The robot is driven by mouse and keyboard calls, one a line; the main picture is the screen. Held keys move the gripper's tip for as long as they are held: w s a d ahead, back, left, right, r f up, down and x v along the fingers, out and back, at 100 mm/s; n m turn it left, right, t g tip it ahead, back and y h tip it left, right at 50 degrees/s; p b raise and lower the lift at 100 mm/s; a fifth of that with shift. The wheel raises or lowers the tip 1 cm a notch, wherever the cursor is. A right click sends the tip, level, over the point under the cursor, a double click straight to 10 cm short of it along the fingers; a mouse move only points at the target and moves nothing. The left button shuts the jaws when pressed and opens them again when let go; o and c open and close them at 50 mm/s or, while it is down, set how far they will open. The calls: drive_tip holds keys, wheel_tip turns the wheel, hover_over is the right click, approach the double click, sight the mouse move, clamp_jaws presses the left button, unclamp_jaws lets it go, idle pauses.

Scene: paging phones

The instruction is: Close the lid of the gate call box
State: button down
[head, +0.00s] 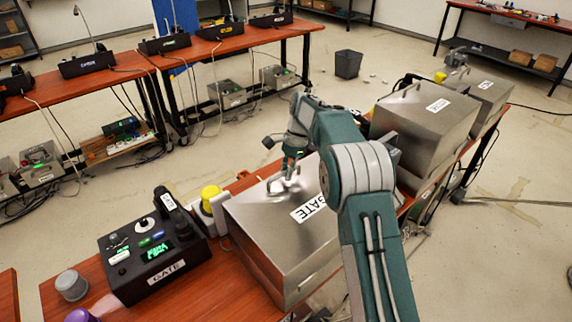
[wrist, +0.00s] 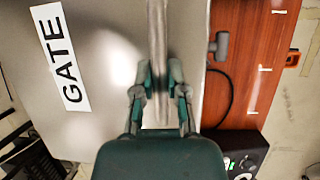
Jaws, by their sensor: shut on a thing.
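The gate call box is a steel box on the wooden table, with a wide lid (head: 255,215) marked by a white GATE label (head: 314,207). The lid lies low over the box body; my arm hides its right part, and I cannot tell whether it sits fully flush. My gripper (head: 287,184) is at the lid's top, near its far left edge. In the wrist view my gripper (wrist: 158,80) is shut on the lid's metal handle (wrist: 158,40), a bar running between the fingers. The GATE label (wrist: 60,58) also shows there, left of the handle.
A black GATE phone console (head: 150,245) stands left of the box, with a yellow-topped device (head: 212,197) between them. A grey knob-like item (head: 72,285) is at the front left. More steel boxes (head: 425,110) stand behind my arm at right. Open floor lies behind the table.

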drive_tip(key=shift+w+a+f, duration=0.1)
drive_tip(key=shift+a+f, duration=0.15)
drive_tip(key=shift+f, duration=0.1)
drive_tip(key=shift+f, duration=0.15)
drive_tip(key=c, duration=0.7)
unclamp_jaws()
drive_tip(key=shift+w+f, duration=0.1)
drive_tip(key=shift+w, duration=0.05)
drive_tip(key=shift+o, duration=0.2)
drive_tip(key=shift+a, duration=0.2)
